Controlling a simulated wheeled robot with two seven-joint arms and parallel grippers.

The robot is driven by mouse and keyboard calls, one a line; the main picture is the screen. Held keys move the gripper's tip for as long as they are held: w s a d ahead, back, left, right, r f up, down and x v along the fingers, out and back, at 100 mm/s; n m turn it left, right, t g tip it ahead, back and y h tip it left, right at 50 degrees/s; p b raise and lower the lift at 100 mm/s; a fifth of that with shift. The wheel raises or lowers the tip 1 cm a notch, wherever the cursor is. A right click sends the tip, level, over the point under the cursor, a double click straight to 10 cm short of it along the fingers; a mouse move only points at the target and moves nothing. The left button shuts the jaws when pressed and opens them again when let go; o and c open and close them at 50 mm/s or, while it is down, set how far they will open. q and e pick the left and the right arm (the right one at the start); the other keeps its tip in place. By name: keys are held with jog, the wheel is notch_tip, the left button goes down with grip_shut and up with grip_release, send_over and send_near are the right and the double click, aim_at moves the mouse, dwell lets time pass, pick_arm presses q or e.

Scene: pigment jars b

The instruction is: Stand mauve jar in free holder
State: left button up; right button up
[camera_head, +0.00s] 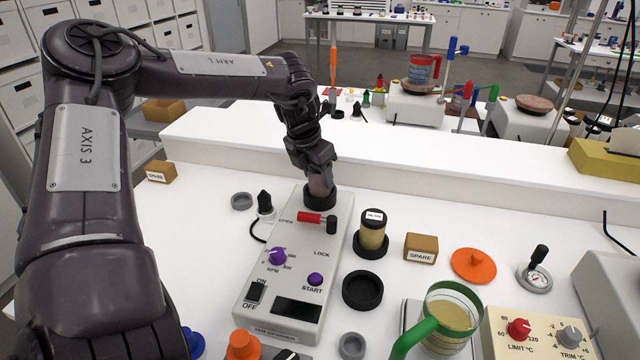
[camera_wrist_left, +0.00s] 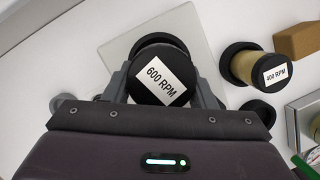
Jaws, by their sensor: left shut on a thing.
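The mauve jar (camera_head: 320,184) is in my left gripper (camera_head: 314,164), at the far end of the grey machine. Its lower end meets a black ring (camera_head: 320,198) on the machine; I cannot tell how deep it sits. In the left wrist view its black lid (camera_wrist_left: 160,78), labelled 600 RPM, is between the two fingers of my left gripper (camera_wrist_left: 162,88). An empty black ring holder (camera_head: 362,290) is on the table right of the machine. A tan jar (camera_head: 373,235) with a black lid, labelled 400 RPM in the wrist view (camera_wrist_left: 243,68), stands in another black holder (camera_head: 370,250). My right gripper is out of view.
The grey machine (camera_head: 264,290) has a red lever (camera_head: 312,217) near the mauve jar. A spare block (camera_head: 421,246), an orange disc (camera_head: 474,264) and a green-handled jug (camera_head: 450,318) stand to the right. A raised white ledge (camera_head: 420,160) runs behind.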

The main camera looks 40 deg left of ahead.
pick_arm(q)
jog(key=shift+r, duration=0.2)
jog(key=shift+r+p, duration=0.95)
jog(key=shift+r, duration=0.35)
jog(key=shift+d, duration=0.1)
